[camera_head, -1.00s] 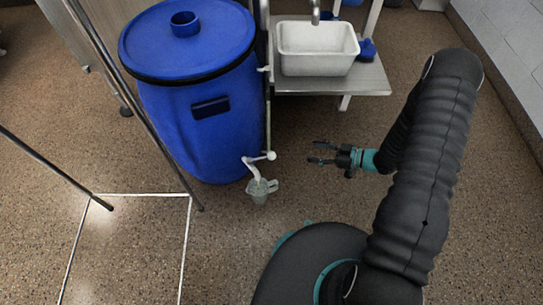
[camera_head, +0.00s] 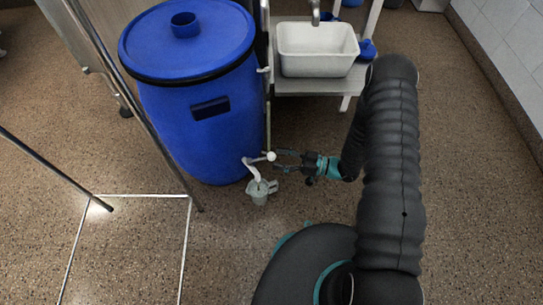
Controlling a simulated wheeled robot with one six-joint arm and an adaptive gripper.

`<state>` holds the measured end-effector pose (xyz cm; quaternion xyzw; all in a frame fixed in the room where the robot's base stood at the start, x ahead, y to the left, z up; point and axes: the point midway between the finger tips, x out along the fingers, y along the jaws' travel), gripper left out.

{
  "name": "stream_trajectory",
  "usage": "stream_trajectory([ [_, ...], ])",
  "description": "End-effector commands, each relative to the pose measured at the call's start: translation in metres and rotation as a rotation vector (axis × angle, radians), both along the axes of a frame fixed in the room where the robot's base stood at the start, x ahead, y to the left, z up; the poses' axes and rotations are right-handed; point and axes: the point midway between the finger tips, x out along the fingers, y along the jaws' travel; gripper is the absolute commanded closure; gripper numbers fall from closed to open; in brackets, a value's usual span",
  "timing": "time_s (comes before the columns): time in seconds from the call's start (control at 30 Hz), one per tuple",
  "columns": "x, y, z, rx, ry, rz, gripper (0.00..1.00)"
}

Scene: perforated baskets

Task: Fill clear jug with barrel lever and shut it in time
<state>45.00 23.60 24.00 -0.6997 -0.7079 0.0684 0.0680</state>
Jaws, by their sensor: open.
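The blue barrel (camera_head: 196,130) stands upright on the floor with its lid on. A white tap with a lever (camera_head: 264,157) sits low on its right front; the lever ends in a white round knob and points right. The clear jug (camera_head: 258,198) stands on the floor under the spout, its handle to the right. The spout's lower end overlaps the jug's mouth in view. I cannot tell whether liquid runs or how full the jug is. My gripper (camera_head: 277,161) is open and empty, its fingers pointing left. The fingertips are at the lever knob, with contact unclear.
A white basin (camera_head: 317,49) sits on a metal stand (camera_head: 333,86) behind my arm. A thin metal frame (camera_head: 141,113) crosses in front of the barrel at left. Brown floor is clear around the jug's front and right.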

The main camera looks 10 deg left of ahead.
Motion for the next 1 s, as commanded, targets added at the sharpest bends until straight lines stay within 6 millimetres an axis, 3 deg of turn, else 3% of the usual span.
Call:
stream_trajectory([
  [0.23,-0.001,0.027,0.0,-0.001,0.0,0.002,0.4],
  [0.63,0.0,0.033,0.0,-0.001,0.0,-0.001,0.4],
  [0.87,0.0,0.033,0.0,-0.001,0.0,0.0,0.98],
  [1.0,0.0,0.033,0.0,-0.001,0.0,0.0,1.0],
])
